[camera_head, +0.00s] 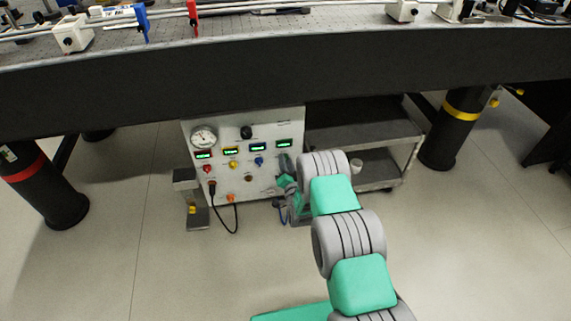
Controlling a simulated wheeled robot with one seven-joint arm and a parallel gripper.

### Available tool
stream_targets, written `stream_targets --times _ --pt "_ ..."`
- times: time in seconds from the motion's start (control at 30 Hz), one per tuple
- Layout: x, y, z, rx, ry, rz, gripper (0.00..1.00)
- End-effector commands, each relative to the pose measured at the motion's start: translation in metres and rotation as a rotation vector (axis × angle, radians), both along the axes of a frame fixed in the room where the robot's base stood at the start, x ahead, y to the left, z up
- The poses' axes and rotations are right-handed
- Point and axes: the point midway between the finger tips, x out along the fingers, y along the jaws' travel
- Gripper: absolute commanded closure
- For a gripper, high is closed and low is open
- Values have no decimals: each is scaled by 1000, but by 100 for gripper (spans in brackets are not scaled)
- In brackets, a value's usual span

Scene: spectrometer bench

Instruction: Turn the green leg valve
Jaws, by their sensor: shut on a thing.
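The white control panel (243,187) stands under the bench with a row of small displays. Red (207,168), yellow (234,164) and blue (259,161) valve knobs sit below three of them. The display (284,143) at the right end of the row shows green digits. My gripper (285,163) is at the panel just below that display, in the place where the row's last knob would be. It is shut there, and the green leg valve is hidden behind it. The fingertips are too small to see in detail.
The dark bench edge (350,95) runs above the panel and my arm. A grey cart (380,135) stands close to the right of the panel. A black cable (222,220) hangs from the panel front. Bench legs with red (25,168) and yellow (461,113) bands stand either side.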

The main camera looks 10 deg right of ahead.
Motion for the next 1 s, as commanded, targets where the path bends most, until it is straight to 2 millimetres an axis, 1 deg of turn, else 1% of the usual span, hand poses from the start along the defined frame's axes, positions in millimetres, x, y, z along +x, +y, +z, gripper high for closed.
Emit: stream_targets --times 0.03,0.27,1.0 --pt "0 1 -3 -30 1 1 100" --pt "0 1 -3 -229 1 1 100" --pt "0 1 -2 -934 -1 0 100"
